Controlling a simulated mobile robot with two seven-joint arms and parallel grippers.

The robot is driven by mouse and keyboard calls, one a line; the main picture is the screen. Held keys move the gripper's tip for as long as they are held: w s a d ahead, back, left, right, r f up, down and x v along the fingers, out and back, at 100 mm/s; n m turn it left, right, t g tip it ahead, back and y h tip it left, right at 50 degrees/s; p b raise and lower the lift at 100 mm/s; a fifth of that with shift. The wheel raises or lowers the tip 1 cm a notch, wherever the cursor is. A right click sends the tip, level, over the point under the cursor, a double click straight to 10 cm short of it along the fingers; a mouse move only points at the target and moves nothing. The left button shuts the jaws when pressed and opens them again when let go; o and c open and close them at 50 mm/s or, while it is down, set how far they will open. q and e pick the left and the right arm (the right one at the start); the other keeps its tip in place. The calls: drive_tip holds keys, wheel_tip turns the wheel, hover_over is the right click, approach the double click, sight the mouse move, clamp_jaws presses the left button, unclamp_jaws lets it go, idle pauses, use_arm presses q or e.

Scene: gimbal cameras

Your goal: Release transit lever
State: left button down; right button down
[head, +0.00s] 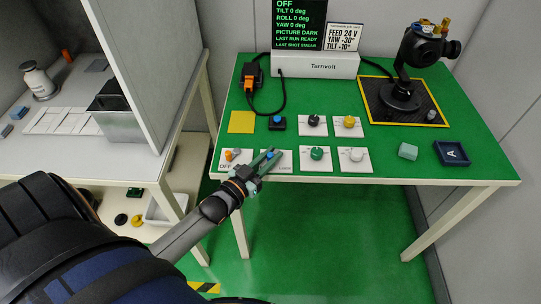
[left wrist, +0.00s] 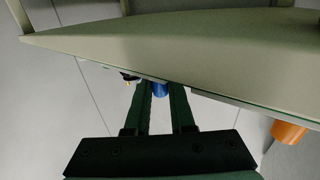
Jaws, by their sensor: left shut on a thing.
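My left gripper (head: 266,161) is at the front edge of the green table, over a white plate (head: 285,166) whose label is too small to read. Its fingers are shut on a small blue part (head: 270,155), which may be the transit lever. In the left wrist view the blue part (left wrist: 160,90) shows between the fingertips, and the fingers hide the rest of it. The gimbal (head: 421,48) stands on a black mat at the back right. My right gripper is not in view.
Beside the gripper is a plate marked OFF with an orange knob (head: 236,154); the knob also shows in the left wrist view (left wrist: 289,132). Green (head: 316,153), white (head: 355,155), black (head: 313,120) and yellow (head: 349,121) knobs are near. The screen (head: 298,24) reads OFF, PICTURE DARK.

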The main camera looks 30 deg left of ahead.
use_arm(q)
drive_tip(key=shift+a+m+h, duration=0.15)
drive_tip(key=shift+m+h, duration=0.35)
drive_tip(key=shift+h, duration=0.3)
drive_tip(key=c, duration=0.8)
unclamp_jaws()
drive_tip(key=shift+o, duration=0.2)
drive_tip(key=s+a, duration=0.2)
drive_tip(key=s, duration=1)
drive_tip(key=shift+s+a, duration=0.15)
drive_tip(key=shift+s, duration=0.05)
drive_tip(key=shift+p, duration=0.3)
